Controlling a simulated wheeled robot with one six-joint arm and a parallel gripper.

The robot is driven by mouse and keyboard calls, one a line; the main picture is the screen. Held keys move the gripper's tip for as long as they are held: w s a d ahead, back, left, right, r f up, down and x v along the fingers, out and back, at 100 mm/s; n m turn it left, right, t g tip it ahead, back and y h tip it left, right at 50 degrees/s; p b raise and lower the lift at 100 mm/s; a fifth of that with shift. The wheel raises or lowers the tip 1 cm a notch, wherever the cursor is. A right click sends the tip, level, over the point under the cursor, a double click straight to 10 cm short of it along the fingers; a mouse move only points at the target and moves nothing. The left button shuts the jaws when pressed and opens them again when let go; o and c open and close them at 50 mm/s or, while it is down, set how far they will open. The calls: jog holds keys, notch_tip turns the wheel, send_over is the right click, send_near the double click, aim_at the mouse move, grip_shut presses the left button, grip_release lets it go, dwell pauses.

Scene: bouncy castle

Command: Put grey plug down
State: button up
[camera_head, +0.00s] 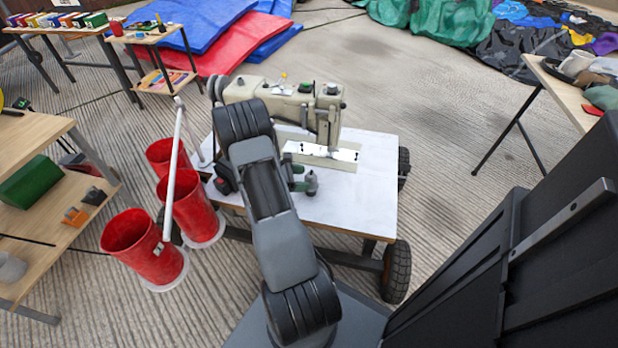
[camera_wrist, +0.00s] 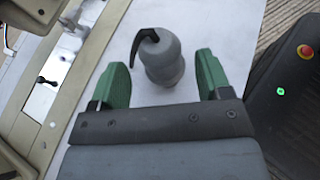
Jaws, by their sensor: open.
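The grey plug (camera_wrist: 160,60) stands on the white top of the wheeled table, with a dark curved piece over its top. In the wrist view it sits just beyond my gripper (camera_wrist: 163,75), between the lines of its two green fingers, with a gap on each side. In the head view the plug (camera_head: 311,182) shows at the right of my gripper (camera_head: 298,178), near the front of the sewing machine. My gripper is open and holds nothing. My arm hides part of the tabletop.
A cream sewing machine (camera_head: 290,100) stands on the table (camera_head: 365,190) behind the plug. A dark box with a red button (camera_wrist: 300,70) is at the right in the wrist view. The tabletop's right part is clear.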

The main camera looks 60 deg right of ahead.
jog(key=w+a+r+m+t+y+p, duration=0.1)
jog(key=w+a+r+m+t+y, duration=0.15)
jog(key=a+r, duration=0.6)
jog(key=w+a+r+m+t+y+p, duration=0.15)
jog(key=w+a+r+t, duration=0.35)
jog(key=a, duration=0.6)
jog(key=s+a+r+m+t+y, duration=0.2)
jog(key=s+a+r, duration=0.1)
jog(key=a, duration=0.5)
jog(key=s+a+r+m+t+y, duration=0.2)
jog(key=s+a+r+m+y, duration=0.1)
jog(key=a, duration=0.6)
jog(key=shift+s+r+t+b, duration=0.35)
jog(key=shift+s+r, duration=0.1)
jog(key=shift+r, duration=0.5)
jog(key=shift+r, duration=0.15)
